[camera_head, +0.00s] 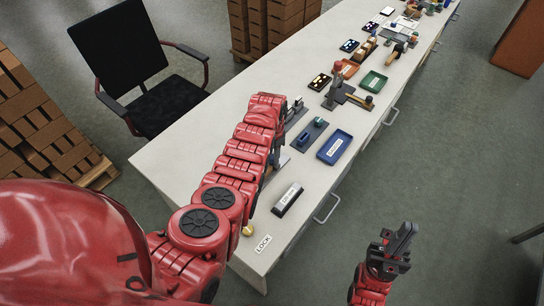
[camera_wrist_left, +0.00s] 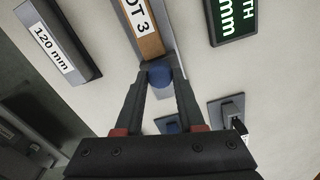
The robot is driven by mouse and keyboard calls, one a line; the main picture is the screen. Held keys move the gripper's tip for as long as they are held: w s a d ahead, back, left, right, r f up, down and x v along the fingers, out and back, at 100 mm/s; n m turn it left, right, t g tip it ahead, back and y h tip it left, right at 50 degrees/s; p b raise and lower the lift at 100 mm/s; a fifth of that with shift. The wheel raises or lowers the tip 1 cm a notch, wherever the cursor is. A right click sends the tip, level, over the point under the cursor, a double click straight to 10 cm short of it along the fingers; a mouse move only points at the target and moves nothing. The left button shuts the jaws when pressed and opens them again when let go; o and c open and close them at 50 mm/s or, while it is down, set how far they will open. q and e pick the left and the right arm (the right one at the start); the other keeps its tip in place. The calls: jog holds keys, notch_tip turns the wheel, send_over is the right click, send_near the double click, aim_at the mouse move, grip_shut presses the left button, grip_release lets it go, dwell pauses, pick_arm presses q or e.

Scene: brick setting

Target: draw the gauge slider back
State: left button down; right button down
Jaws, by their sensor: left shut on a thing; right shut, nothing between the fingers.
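The knob sits at the near end of a grey rail, by an orange-brown block (camera_wrist_left: 143,28) whose label is partly cut off and reads "OT 3". I take the knob as the gauge slider's grip. In the head view my left gripper (camera_head: 274,160) is down by the table; the arm hides most of the gauge. My right gripper (camera_head: 403,243) is shut and empty, off the table's right side.
A chair (camera_head: 150,85) stands left.

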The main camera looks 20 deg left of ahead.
pick_arm(q)
jog(key=b, duration=0.1)
jog(key=w+b, duration=0.2)
jog(key=b, duration=0.1)
jog(key=shift+d+f, duration=0.3)
jog(key=shift+d, duration=0.05)
jog(key=shift+r, duration=0.45)
jog(key=c, duration=0.8)
grip_release()
jog(key=shift+w, duration=0.1)
jog(key=shift+c, duration=0.2)
jog(key=o, duration=0.3)
jog(key=shift+d+f, duration=0.1)
jog(key=shift+o, duration=0.2)
